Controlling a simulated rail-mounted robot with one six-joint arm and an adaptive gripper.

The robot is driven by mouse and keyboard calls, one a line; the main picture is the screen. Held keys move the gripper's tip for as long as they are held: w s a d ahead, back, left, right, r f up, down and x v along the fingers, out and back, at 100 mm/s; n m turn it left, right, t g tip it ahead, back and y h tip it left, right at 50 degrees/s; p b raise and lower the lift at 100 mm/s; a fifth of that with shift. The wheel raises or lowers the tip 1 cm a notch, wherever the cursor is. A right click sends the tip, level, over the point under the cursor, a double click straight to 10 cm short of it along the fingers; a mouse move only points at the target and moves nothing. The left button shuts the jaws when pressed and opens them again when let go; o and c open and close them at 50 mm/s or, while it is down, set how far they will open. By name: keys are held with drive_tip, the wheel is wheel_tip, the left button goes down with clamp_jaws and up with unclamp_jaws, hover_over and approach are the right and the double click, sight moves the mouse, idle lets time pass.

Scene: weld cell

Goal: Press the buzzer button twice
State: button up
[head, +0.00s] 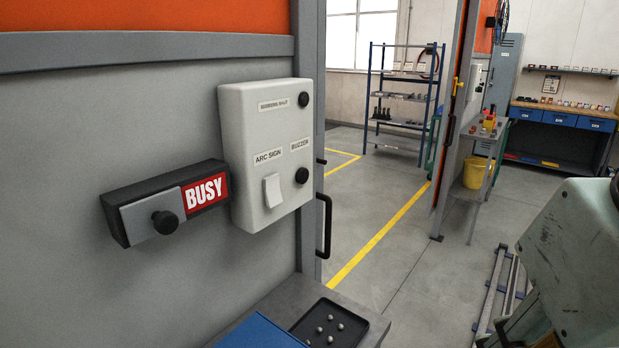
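The buzzer button (301,175) is a round black knob on the right side of a white control box (262,206), just under the label BUZZER. The box is fixed to a grey wall panel. Another black round knob (303,100) sits higher on the box, beside a label too small to read surely. A white rocker switch (272,190) sits under the label ARC SIGN. Pale green parts of my arm fill the right edge of the head view. My gripper is not in view.
A black slider housing with a red BUSY sign (206,192) and a knob (165,222) juts out left of the box. Below is a grey ledge (283,300) with a black tray (359,325) of small balls and a blue object (262,334). A black door handle (325,226) stands right of the box.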

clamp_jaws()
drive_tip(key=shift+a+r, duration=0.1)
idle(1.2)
